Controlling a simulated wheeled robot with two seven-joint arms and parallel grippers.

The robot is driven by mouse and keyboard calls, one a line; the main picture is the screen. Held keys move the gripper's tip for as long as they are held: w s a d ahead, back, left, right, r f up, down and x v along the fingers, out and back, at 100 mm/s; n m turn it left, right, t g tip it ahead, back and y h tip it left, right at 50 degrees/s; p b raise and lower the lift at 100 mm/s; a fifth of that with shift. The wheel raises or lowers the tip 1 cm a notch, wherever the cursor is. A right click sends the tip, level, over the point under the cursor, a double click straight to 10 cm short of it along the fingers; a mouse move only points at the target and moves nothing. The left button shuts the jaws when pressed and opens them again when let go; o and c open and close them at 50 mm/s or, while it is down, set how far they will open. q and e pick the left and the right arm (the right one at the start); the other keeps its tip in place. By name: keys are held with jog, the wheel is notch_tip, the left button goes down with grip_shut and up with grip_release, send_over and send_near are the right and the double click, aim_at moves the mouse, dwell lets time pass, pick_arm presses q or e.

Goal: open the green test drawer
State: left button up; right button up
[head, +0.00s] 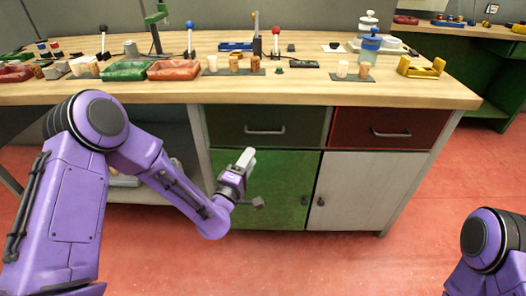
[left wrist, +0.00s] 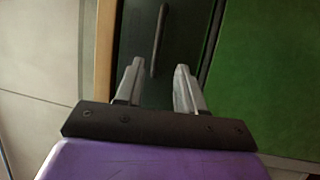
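The dark green drawer (head: 240,120) is at the left of the bench's drawer row and looks shut. Its metal bar handle (head: 265,131) runs level across the front. My left gripper (head: 249,157) is just below that handle in the picture, over the green door. In the left wrist view the two fingers (left wrist: 158,72) are apart with nothing between them. The handle (left wrist: 159,42) shows beyond the fingertips, roughly in line with the gap, against the dark drawer front (left wrist: 134,42). No contact shows. My right gripper is out of view.
A green door (head: 285,190) is under the drawer, a red drawer (head: 370,128) to its right and a white door (head: 365,185) below that. The wooden bench top (head: 420,92) overhangs, carrying trays, corks and tools. The red floor (head: 300,265) in front is clear.

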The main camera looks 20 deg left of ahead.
pick_arm(q)
send_near(263, 137)
jog(key=w+d+r, duration=0.3)
jog(key=w+r, duration=0.2)
jog(key=r, duration=0.1)
jog(key=shift+a+f+p, duration=0.2)
jog(key=shift+p, duration=0.15)
jog(key=shift+c, duration=0.3)
grip_shut()
